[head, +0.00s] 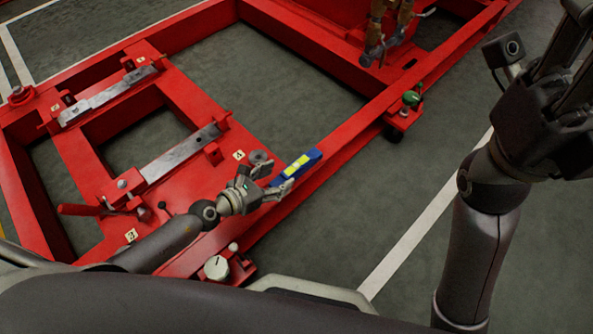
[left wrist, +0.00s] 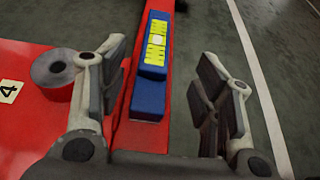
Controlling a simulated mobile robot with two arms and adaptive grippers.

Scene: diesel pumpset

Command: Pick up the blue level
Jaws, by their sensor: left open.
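The blue level (head: 297,167), with yellow-green windows, lies along the red frame rail beside my left gripper (head: 271,177). In the left wrist view the level (left wrist: 150,93) lies ahead between the two fingers, nearer the left finger. My left gripper (left wrist: 162,75) is open, with nothing between its pads that I can see held. My right gripper (head: 572,80) is raised at the upper right, partly cut off by the picture edge, and its fingers are not clear.
A grey ring-shaped part (left wrist: 53,73) sits left of the left finger on the red plate. Metal bars (head: 180,153) cross the red frame (head: 185,90). A green-topped part (head: 410,98) stands on a side bracket. The grey floor (head: 350,215) at right is clear.

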